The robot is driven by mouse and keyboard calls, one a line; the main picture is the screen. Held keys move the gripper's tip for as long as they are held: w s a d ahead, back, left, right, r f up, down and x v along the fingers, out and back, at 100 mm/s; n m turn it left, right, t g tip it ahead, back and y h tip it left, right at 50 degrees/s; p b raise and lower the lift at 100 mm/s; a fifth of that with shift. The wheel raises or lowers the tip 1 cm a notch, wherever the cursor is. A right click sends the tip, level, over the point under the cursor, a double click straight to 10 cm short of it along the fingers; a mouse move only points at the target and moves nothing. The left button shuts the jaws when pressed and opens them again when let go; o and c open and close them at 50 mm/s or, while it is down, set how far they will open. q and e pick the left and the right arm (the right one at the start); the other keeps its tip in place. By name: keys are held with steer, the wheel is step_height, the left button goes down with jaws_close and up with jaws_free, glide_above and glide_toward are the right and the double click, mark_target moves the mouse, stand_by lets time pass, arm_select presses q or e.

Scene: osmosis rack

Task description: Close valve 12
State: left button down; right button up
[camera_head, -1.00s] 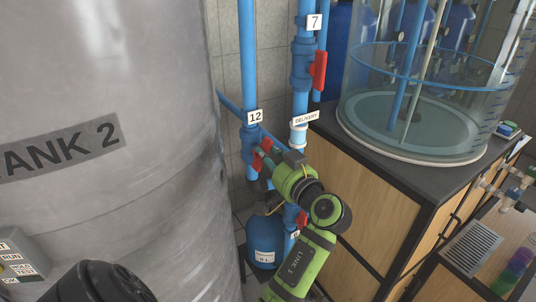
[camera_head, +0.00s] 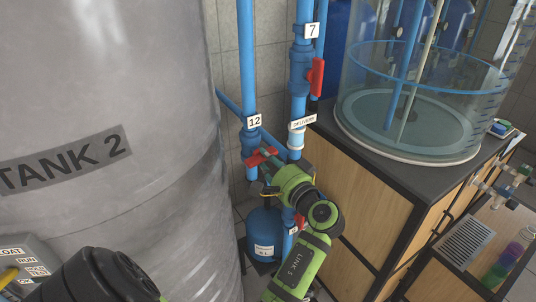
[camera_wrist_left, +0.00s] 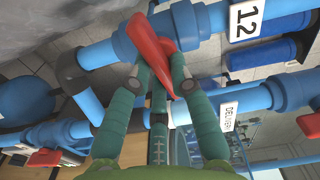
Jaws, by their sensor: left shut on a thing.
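Valve 12 is on a vertical blue pipe with a white label "12" (camera_head: 254,122), beside the grey tank. Its red handle (camera_head: 261,156) sits just below the label and lies nearly crosswise to the pipe in the head view. My left gripper (camera_head: 267,160) reaches up from below and is shut on this handle. In the left wrist view, the green fingers (camera_wrist_left: 160,72) close around the red handle (camera_wrist_left: 149,40), whose one end sticks out between them. The valve body behind is partly hidden. My right gripper is not in view.
The big grey tank (camera_head: 110,80) stands close on the left. A second blue pipe with a red handle (camera_head: 317,77) and label "7" (camera_head: 312,30) runs just right. A blue bottle (camera_head: 264,232) stands below. A wooden cabinet (camera_head: 365,190) with a glass vessel is on the right.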

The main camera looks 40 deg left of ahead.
arm_select(q)
steer(key=shift+m+p, duration=0.4)
steer(key=shift+m, duration=0.4)
steer(key=c, duration=1.1)
jaws_free()
